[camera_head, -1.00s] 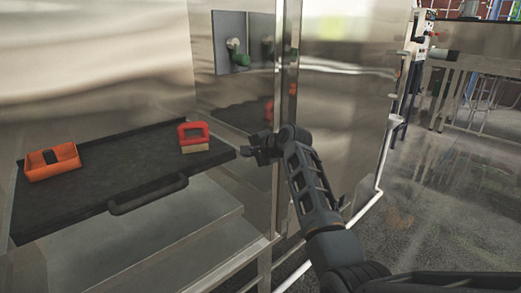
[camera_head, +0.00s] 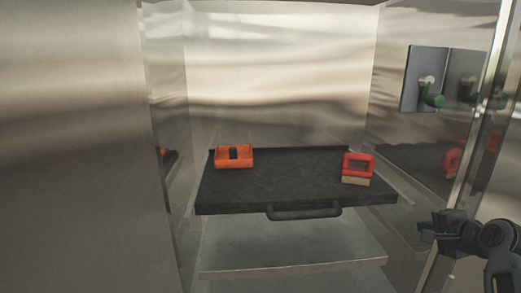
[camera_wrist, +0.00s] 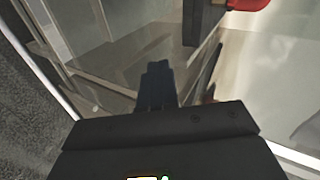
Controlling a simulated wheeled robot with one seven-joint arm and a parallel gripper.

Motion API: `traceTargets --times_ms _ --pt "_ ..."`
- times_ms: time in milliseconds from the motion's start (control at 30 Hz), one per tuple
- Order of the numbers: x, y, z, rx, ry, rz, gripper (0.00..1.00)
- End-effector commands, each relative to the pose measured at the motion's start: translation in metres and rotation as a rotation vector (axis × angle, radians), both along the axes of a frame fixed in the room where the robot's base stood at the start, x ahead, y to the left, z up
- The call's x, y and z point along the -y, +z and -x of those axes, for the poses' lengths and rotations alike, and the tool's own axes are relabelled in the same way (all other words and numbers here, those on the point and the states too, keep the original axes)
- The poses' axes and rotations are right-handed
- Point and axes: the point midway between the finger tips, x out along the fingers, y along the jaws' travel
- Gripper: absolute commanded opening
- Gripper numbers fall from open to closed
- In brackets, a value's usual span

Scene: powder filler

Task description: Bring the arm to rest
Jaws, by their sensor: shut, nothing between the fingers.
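My gripper (camera_head: 430,229) is at the lower right of the head view, in front of the steel cabinet's right edge. It holds nothing and touches nothing that I can see. In the wrist view its dark fingers (camera_wrist: 157,80) are together and point at the cabinet. Most of my arm is outside the head view, beyond the lower right corner.
A steel shelf (camera_head: 290,255) lies below. A green knob (camera_head: 432,97) is on the right wall.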

Motion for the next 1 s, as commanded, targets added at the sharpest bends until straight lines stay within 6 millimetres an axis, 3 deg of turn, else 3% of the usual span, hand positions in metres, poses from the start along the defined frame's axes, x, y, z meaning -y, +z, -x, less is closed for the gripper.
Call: traceTargets --times_ms 33,200,500,767,1000 --pt "-0.011 -0.023 0.016 -0.012 0.009 0.039 0.0" --pt "-0.04 -0.074 0.065 -0.02 0.046 0.198 0.0" --pt "-0.095 -0.13 0.166 -0.024 0.147 0.474 0.0" --pt "-0.14 -0.144 0.261 -0.009 0.257 0.704 0.0" --pt "-0.178 -0.128 0.346 0.025 0.369 0.903 0.0"
